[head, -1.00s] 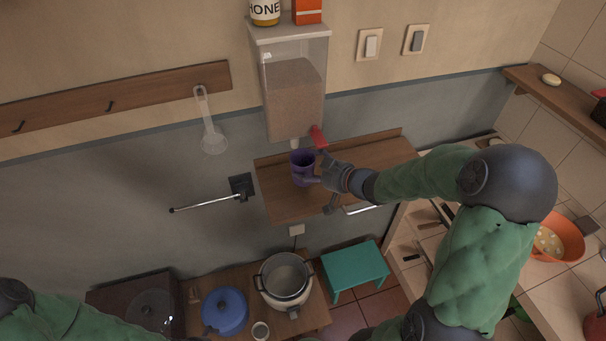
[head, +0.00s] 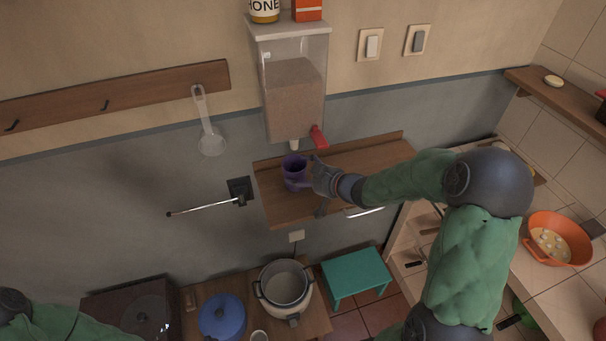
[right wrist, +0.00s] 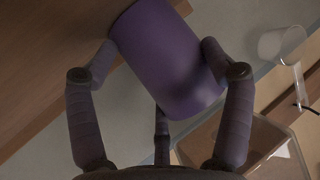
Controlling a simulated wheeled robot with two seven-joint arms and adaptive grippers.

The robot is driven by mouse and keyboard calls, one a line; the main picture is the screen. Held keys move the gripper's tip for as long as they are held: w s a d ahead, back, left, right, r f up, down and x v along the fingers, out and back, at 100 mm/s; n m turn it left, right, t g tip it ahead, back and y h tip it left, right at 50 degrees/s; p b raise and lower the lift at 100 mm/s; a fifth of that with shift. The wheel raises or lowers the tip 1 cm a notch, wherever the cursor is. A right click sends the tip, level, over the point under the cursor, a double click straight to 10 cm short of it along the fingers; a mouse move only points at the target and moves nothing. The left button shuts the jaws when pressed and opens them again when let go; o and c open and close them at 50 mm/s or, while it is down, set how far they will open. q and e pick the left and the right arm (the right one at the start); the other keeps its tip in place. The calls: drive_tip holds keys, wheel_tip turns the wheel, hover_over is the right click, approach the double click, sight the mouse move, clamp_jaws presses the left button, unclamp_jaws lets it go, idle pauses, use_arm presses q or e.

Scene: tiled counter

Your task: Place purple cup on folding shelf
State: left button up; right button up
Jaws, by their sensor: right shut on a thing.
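The purple cup (head: 293,168) is over the left part of the brown wooden folding shelf (head: 375,158) on the wall, open end up. I cannot tell whether its base touches the board. My right gripper (head: 309,181) is shut on the cup from its right side. In the right wrist view the cup (right wrist: 168,55) sits between the fingers of the gripper (right wrist: 158,48), with the shelf's wood (right wrist: 50,55) beside it at the left. My left gripper is not in view; only part of my left arm shows at the lower left.
A clear dispenser (head: 295,95) with a red lever (head: 319,137) hangs just above the cup. A metal rod on a wall mount (head: 240,191) juts out at the left. A pot (head: 284,283), a blue lidded pot (head: 222,314) and a teal stool (head: 357,274) stand below. The shelf's right part is clear.

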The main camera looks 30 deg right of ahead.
drive_tip(key=o, duration=0.9)
drive_tip(key=shift+r, duration=0.2)
drive_tip(key=shift+p+v, duration=2.25)
drive_tip(key=shift+v, duration=3.7)
